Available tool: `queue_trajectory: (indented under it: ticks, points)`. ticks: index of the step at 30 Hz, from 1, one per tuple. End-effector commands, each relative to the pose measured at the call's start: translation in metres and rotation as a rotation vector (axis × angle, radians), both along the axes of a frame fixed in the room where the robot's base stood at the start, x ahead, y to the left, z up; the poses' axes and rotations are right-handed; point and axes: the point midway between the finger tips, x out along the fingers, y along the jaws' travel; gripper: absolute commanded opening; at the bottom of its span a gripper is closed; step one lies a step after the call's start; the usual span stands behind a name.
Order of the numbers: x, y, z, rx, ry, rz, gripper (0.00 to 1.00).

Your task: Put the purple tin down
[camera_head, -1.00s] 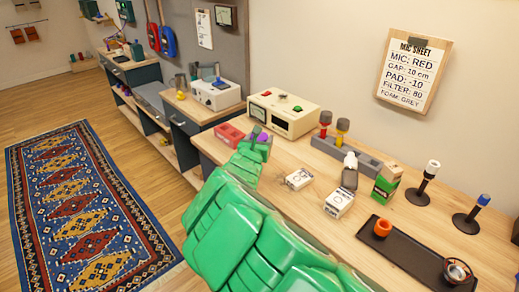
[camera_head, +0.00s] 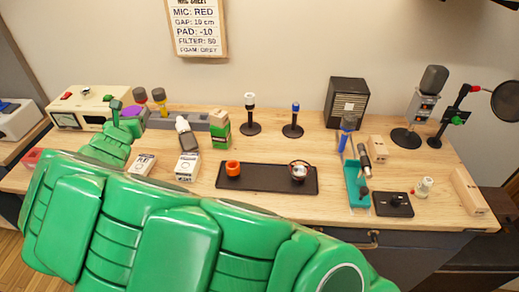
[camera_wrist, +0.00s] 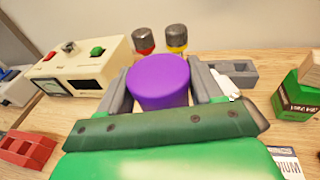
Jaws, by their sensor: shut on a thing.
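The purple tin (camera_wrist: 160,82) is between the two grey fingers of my gripper (camera_wrist: 160,88) in the wrist view. My gripper is shut on it and holds it upright, with its purple top showing. In the head view the tin (camera_head: 134,110) is partly hidden behind my gripper (camera_head: 127,114), over the back left of the wooden desk (camera_head: 340,205). It is right of the beige meter box and in front of the two microphones. Whether the tin's underside touches the desk cannot be seen.
Near the tin are the beige meter box (camera_head: 86,108), a grey slotted block (camera_head: 190,121), a red block (camera_wrist: 27,149) and a green box (camera_head: 220,128). Bare desk lies behind and right of the tray.

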Motion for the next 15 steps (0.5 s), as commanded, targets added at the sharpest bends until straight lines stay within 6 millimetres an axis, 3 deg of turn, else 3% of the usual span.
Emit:
queue_trajectory:
  ticks: [6,15]
  points:
    - [0.036,-0.083,0.013,0.004,-0.002,-0.209,0.33]
    - [0.06,-0.204,0.019,0.0,0.0,-0.507,0.33]
